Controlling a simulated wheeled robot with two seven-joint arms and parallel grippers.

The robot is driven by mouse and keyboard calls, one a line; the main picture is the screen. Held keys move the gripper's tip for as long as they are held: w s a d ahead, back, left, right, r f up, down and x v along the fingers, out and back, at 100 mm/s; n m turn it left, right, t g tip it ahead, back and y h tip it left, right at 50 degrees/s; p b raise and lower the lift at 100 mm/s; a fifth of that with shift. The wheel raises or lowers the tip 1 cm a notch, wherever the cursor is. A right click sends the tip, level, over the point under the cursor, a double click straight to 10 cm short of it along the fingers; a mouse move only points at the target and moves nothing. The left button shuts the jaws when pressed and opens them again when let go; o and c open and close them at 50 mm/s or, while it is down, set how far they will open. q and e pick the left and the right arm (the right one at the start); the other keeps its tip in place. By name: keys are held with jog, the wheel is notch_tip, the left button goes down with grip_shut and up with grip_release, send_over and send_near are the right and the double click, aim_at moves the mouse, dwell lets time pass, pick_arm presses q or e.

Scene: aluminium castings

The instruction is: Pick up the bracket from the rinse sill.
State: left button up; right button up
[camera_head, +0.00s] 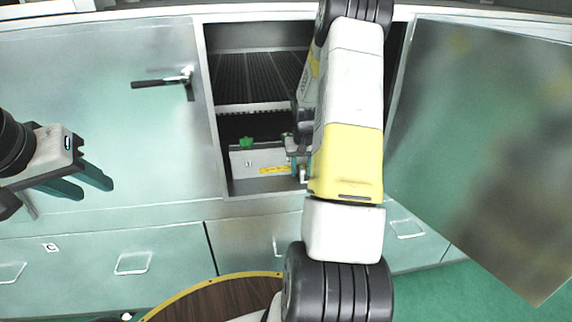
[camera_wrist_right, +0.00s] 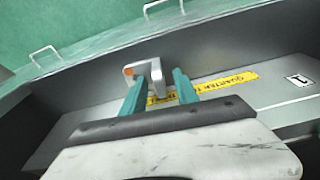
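The bracket (camera_wrist_right: 133,74) is a small pale grey piece with an orange spot, on the rinse sill (camera_head: 240,163). In the head view, a small light part of it (camera_head: 303,177) shows below my right gripper (camera_head: 298,148), which reaches into the open cabinet. In the right wrist view, my right gripper's two teal fingers (camera_wrist_right: 167,78) are apart, with their tips at the bracket; the left finger hides part of it. I cannot tell whether they touch it. My left gripper (camera_head: 88,184) is open and empty, at the left in front of the closed panel.
A yellow label (camera_wrist_right: 220,83) lies on the sill. A green object (camera_head: 246,143) sits at its left part. A dark ribbed rack (camera_head: 255,78) is behind. The open door (camera_head: 480,140) hangs at the right. A round brown table (camera_head: 215,300) stands below.

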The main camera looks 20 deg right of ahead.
grip_shut()
jog(key=shift+r, duration=0.15)
